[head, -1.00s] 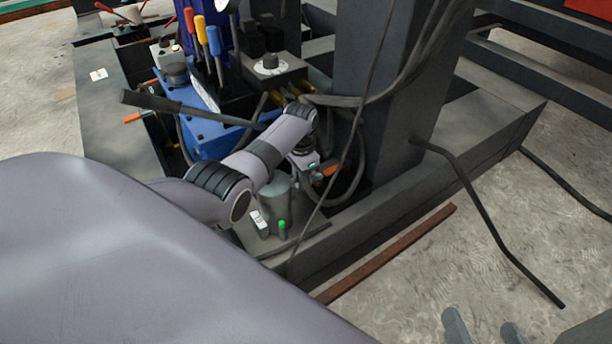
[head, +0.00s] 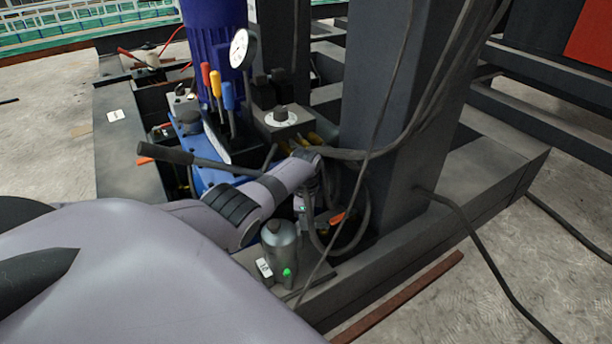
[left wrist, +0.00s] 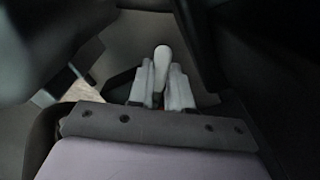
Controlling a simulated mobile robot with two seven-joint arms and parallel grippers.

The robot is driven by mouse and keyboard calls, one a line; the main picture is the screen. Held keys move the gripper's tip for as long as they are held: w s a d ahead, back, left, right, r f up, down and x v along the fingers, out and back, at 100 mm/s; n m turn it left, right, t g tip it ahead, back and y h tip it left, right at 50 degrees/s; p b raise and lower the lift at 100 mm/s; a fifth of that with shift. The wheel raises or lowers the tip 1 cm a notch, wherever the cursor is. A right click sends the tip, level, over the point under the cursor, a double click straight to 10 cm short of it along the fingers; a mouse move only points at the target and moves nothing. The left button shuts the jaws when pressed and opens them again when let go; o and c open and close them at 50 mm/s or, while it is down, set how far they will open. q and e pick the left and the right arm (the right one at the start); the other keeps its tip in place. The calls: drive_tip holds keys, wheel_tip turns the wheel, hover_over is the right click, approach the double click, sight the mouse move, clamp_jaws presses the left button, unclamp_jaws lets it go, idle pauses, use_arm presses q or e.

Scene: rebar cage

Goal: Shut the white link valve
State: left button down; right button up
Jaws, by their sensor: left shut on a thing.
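The white link valve's handle (left wrist: 162,56) shows in the left wrist view as a pale rounded lever between my two grey fingers. My left gripper (left wrist: 161,78) is shut on this handle. The lower part of the handle is hidden by the fingers, and the valve body cannot be made out. In the head view my left arm reaches to the foot of the dark post, with the left gripper (head: 308,205) pointing down beside hoses. The valve itself is hidden there behind my wrist. My right gripper is not in view.
A grey bottle-shaped cylinder (head: 281,243) with a green knob stands close to my left wrist. A black pump lever (head: 190,158) crosses above my arm. A dark post (head: 390,120) and looping hoses (head: 366,200) crowd the right side. Open floor (head: 500,270) lies at right.

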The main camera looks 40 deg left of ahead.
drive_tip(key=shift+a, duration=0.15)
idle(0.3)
use_arm(q)
drive_tip(key=c, duration=1)
unclamp_jaws()
drive_tip(key=shift+c, duration=0.2)
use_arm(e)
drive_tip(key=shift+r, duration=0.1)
use_arm(q)
drive_tip(key=shift+r, duration=0.3)
wheel_tip(320, 180, up, 5)
drive_tip(key=p, duration=0.4)
drive_tip(key=shift+r, duration=0.2)
drive_tip(key=shift+r+p, duration=0.45)
drive_tip(key=shift+r, duration=0.1)
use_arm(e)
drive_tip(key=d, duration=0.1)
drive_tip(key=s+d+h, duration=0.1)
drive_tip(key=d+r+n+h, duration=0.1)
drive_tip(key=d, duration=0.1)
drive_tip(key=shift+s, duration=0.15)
use_arm(q)
drive_tip(key=shift+c, duration=0.3)
